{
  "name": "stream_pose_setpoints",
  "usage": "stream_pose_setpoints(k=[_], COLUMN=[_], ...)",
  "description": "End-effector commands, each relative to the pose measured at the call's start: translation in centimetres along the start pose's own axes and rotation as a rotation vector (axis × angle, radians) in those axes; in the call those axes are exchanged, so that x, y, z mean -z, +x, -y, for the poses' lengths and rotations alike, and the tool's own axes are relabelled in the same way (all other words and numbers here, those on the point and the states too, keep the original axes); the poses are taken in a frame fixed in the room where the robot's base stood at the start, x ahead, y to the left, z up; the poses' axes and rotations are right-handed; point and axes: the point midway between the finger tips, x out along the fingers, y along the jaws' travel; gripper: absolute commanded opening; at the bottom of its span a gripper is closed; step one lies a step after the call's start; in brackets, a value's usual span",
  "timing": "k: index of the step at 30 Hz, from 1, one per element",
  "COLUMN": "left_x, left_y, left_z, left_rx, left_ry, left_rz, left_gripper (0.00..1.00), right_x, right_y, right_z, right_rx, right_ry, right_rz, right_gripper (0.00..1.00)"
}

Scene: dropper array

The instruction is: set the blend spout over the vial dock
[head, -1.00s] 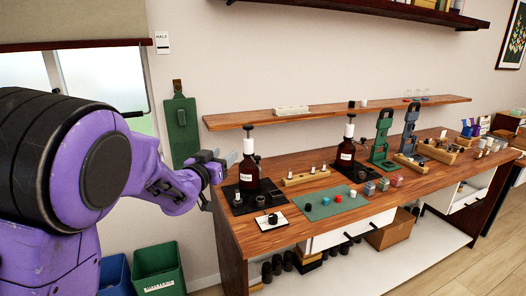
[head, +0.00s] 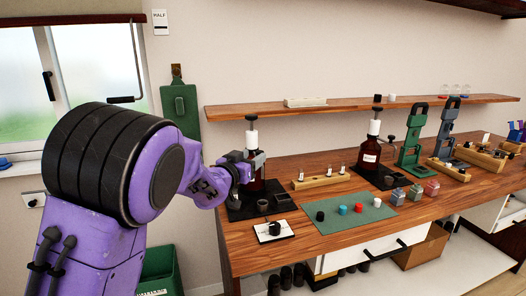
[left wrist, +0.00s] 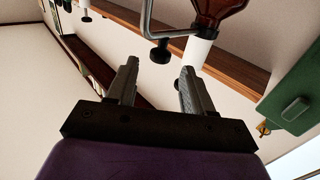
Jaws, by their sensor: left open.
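The left brown bottle (head: 257,184) has a white collar (head: 251,138) and a black top, and stands on a black mat (head: 240,213). A bent metal spout (left wrist: 147,20) with a black knob shows near its white collar (left wrist: 196,52) in the left wrist view. My left gripper (head: 252,162) is open, in front of the bottle below the collar, and hides part of it. In the left wrist view my open fingers (left wrist: 158,72) have nothing between them, and the spout lies just beyond their tips. A small dark cup (head: 263,205), possibly the vial dock, sits on the mat. My right gripper is out of view.
A second brown bottle (head: 371,152) with a pump stands to the right. A wooden vial rack (head: 320,181), a green mat (head: 345,217) with coloured caps and a white card (head: 275,231) lie nearby. A long shelf (head: 330,111) runs behind.

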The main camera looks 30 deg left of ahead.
Motion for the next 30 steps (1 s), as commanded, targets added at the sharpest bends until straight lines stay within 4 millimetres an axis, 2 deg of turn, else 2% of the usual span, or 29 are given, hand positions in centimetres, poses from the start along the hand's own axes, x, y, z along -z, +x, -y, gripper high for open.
stream_pose_setpoints(k=[3, 9, 13, 20, 24, 25, 30], left_x=[0.2, 0.2, 0.1, 0.0, 0.0, 0.1, 0.1], left_y=[2.9, 6.2, 7.0, 7.0, 7.0, 7.0, 7.0], left_z=[0.0, 0.1, 0.2, 0.3, 0.3, 0.3, 0.2], left_rx=[-0.001, 0.001, 0.003, 0.004, 0.004, 0.004, 0.002], left_ry=[0.001, 0.0, -0.002, -0.001, -0.001, -0.001, -0.001], left_rz=[0.002, 0.001, 0.0, 0.0, 0.0, -0.001, -0.001], left_gripper=[0.52, 0.52, 0.52, 0.52, 0.06, 0.0, 0.0], right_x=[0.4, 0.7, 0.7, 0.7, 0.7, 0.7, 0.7], right_y=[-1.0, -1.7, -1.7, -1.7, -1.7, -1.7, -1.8], right_z=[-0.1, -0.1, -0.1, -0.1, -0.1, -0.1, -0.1], right_rx=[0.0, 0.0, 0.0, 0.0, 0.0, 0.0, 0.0], right_ry=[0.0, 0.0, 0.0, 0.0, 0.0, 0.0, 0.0], right_rz=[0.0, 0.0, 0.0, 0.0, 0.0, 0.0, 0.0], right_gripper=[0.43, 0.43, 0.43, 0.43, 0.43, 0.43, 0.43])
